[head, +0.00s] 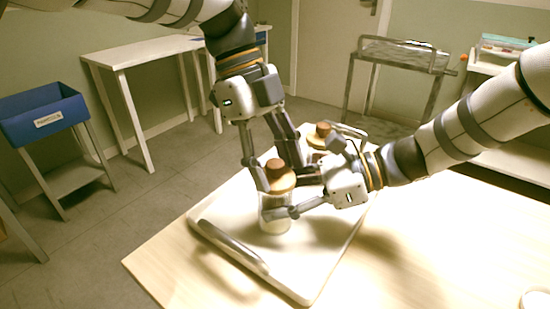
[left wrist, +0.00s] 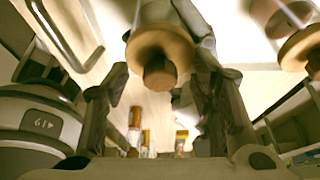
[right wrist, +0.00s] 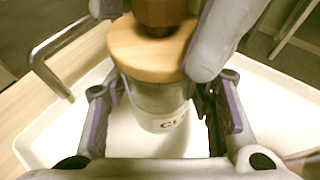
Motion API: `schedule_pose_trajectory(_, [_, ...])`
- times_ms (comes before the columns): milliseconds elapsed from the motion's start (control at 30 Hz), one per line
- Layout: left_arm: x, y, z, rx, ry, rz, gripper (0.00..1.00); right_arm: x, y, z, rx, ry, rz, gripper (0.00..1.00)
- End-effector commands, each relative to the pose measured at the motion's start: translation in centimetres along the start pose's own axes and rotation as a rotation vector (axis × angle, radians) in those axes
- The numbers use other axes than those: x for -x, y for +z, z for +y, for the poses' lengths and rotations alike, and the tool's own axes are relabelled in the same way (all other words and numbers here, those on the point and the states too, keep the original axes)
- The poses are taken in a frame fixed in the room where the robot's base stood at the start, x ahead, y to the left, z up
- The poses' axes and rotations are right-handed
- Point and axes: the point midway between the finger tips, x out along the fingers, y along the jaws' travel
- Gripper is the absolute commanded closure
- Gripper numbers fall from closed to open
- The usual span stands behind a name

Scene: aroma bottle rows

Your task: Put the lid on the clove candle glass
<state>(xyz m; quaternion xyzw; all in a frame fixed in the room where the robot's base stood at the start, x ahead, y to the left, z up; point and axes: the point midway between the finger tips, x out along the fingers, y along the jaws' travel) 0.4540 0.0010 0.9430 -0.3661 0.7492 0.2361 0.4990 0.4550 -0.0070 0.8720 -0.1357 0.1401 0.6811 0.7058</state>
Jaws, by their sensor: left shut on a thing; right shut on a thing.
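The clove candle glass (head: 274,218) stands upright on the white tray; its label, partly readable as "Cl", shows in the right wrist view (right wrist: 158,108). The round wooden lid (head: 281,182) with a brown knob (right wrist: 160,14) is at the glass's mouth, looking level and about centred; I cannot tell whether it is fully seated. My left gripper (head: 280,186) reaches down from above and is shut on the lid. My right gripper (head: 288,207) comes from the right and is shut on the glass body. The lid also shows in the left wrist view (left wrist: 150,44).
The white tray (head: 305,285) has raised grey handles, the near one (head: 233,248) in front of the glass. Another jar with a wooden lid (head: 320,142) stands behind, close to both grippers. The wooden table (head: 400,270) is mostly clear at the front right.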

Motion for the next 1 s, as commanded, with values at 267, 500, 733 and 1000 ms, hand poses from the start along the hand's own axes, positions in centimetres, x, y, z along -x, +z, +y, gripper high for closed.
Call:
schedule_pose_trajectory(267, [-0.6, 0.2, 0.0, 0.000, 0.000, 0.001, 0.68, 0.0, -0.1, 0.0, -0.001, 0.001, 0.001, 1.00])
schedule_pose_trajectory(500, [-0.7, 0.3, 0.0, 0.000, 0.000, 0.001, 0.25, 0.0, -0.1, 0.0, -0.001, 0.001, 0.001, 1.00])
schedule_pose_trajectory(733, [-0.7, 0.3, 0.0, 0.000, 0.000, 0.001, 0.25, 0.0, -0.1, 0.0, -0.001, 0.001, 0.001, 1.00])
schedule_pose_trajectory(1000, [3.2, 0.3, -0.1, -0.001, -0.005, -0.001, 0.25, 0.0, -0.1, 0.0, -0.001, 0.001, 0.002, 1.00])
